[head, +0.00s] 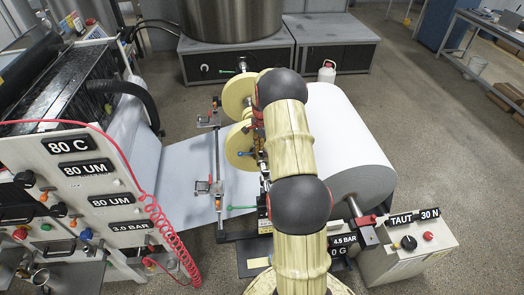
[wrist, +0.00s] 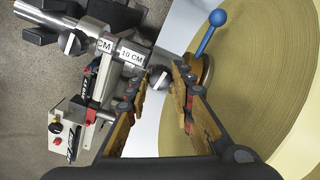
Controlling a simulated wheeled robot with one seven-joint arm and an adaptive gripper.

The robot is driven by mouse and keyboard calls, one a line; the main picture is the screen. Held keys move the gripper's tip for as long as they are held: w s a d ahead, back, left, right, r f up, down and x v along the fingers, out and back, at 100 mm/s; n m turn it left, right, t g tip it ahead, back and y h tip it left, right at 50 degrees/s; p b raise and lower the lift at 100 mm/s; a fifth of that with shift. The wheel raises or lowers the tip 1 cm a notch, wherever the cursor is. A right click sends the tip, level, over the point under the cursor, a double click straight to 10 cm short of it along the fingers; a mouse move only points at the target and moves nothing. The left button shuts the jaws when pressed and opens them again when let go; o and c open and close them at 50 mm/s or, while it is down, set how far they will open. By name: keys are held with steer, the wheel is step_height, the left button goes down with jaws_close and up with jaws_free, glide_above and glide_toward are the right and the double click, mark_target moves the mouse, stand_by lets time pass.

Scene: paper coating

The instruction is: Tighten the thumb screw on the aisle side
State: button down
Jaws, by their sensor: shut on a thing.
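In the wrist view my gripper (wrist: 163,74) has its two wooden, red-jointed fingers closed around a small dark and silver thumb screw (wrist: 159,78). The fingers partly cover this screw. A second thumb screw (wrist: 72,43), dark with a pale face, sits further left by the metal bar, apart from my fingers. A "10 CM" label (wrist: 131,56) is on the bar between the two screws. I cannot tell from the labels which screw is on the aisle side. In the head view my arm hides most of the gripper and both screws.
A blue-ball lever (wrist: 211,31) rises close to my right finger, in front of a large tan roll (wrist: 255,75). The head view shows the big white paper roll (head: 350,150), a "TAUT 30 N" box (head: 408,250) and a coating machine (head: 75,185) at left.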

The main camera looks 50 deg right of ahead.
steer(key=c, duration=1.7)
jaws_free()
steer(key=shift+o, duration=0.8)
steer(key=shift+r, duration=0.15)
step_height(320, 180, up, 12)
